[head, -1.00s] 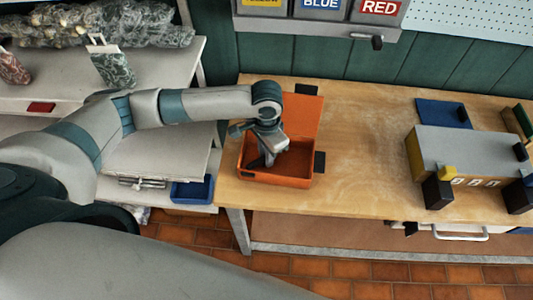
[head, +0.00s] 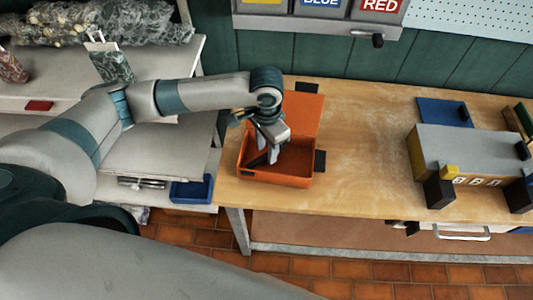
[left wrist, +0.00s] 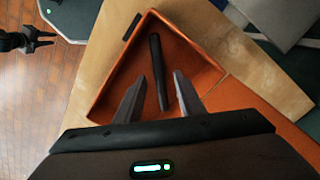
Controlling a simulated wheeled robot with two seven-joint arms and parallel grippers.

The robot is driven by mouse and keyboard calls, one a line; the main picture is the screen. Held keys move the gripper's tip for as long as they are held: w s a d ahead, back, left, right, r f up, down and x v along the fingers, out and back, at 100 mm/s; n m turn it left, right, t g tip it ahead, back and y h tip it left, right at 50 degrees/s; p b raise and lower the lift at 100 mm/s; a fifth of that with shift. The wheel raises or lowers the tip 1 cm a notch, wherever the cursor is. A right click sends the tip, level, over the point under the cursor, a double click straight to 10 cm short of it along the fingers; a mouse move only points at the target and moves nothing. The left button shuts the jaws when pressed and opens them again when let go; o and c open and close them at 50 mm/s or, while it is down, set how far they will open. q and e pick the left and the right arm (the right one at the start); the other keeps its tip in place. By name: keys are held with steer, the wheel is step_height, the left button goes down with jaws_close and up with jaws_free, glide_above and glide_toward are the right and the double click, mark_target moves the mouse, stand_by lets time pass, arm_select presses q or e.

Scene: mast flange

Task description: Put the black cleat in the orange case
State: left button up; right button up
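The orange case (head: 290,181) stands open at the left end of the wooden bench, its lid folded back; it also shows in the left wrist view (left wrist: 108,92). The black cleat (left wrist: 155,58) is a slim dark bar lying inside the case, partly hidden by my gripper in the head view. My left gripper (left wrist: 159,76) points down into the case. Its two fingers are apart on either side of the cleat, with a gap visible. A small dark shape that looks like my right gripper (left wrist: 40,40) shows over the floor; its opening is unclear.
A grey block-like fixture (head: 465,150) with black feet and a yellow piece stands on the right of the bench. A blue tray (head: 443,112) lies behind it. A blue bin (head: 191,190) is at left. The bench middle is clear.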

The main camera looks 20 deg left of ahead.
arm_select(q)
step_height(320, 180, up, 9)
steer(key=b, duration=0.2)
stand_by(0.6)
stand_by(0.9)
